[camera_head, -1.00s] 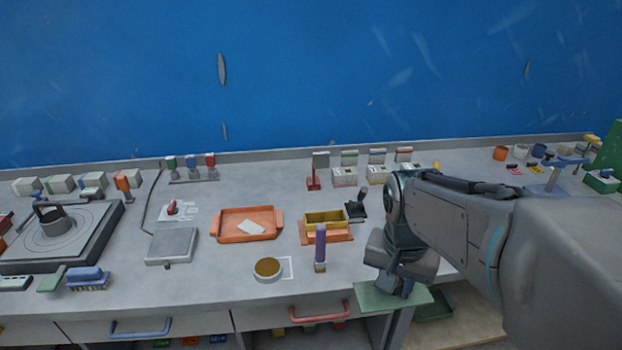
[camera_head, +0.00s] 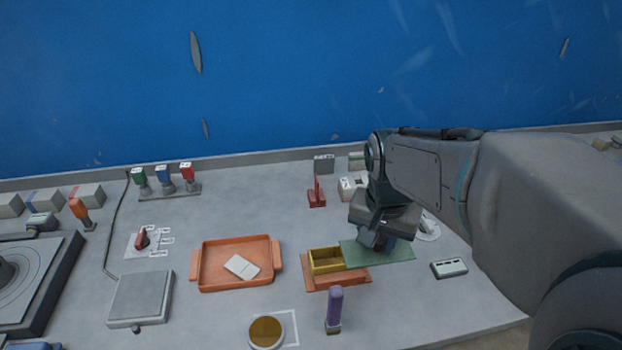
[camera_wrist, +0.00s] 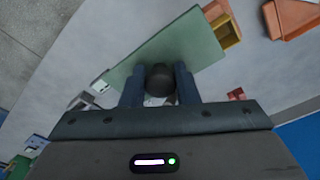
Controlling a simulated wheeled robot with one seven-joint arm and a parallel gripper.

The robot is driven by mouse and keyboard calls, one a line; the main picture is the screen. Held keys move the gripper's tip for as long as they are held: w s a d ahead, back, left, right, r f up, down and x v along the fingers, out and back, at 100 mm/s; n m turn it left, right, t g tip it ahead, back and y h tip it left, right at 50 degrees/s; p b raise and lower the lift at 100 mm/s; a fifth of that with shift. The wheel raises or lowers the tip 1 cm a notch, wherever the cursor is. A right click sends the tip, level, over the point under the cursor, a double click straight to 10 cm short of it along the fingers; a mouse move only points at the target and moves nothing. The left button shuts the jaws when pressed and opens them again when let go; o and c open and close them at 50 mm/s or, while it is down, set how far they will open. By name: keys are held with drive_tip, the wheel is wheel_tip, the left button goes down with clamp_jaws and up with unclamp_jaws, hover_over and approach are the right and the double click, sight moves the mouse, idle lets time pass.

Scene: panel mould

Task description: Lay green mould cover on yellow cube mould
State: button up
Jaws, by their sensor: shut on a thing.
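The green mould cover (camera_head: 400,254) is a flat green plate with a dark knob, also seen in the wrist view (camera_wrist: 185,42). My gripper (camera_head: 377,242) is shut on the knob, with a finger on each side of it in the wrist view (camera_wrist: 159,88). The yellow cube mould (camera_head: 325,262) is an open-topped box on an orange base. In the wrist view the mould (camera_wrist: 230,36) shows past one end of the cover. The cover's left end is at the mould's right edge; whether they touch I cannot tell.
An orange tray (camera_head: 203,271) with a white piece lies left of the mould. A purple-handled tool (camera_head: 334,307) and a round dish (camera_head: 266,332) stand in front. A red stand (camera_head: 316,196) is behind. A small grey device (camera_head: 449,268) lies to the right.

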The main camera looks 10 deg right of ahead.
drive_tip(key=w+a+f, duration=0.1)
drive_tip(key=w+f, duration=0.2)
drive_tip(key=w+a+f+p, duration=0.1)
drive_tip(key=w+a+f, duration=0.1)
drive_tip(key=w+f, duration=0.1)
drive_tip(key=w+a+f+p, duration=0.1)
drive_tip(key=w+a+f, duration=0.1)
drive_tip(key=w+f, duration=0.1)
drive_tip(key=shift+w+f, duration=0.2)
drive_tip(key=shift+f, duration=0.55)
drive_tip(key=shift+f+b, duration=0.6)
drive_tip(key=shift+b, duration=0.15)
drive_tip(key=o, duration=1)
drive_tip(key=shift+r, duration=0.1)
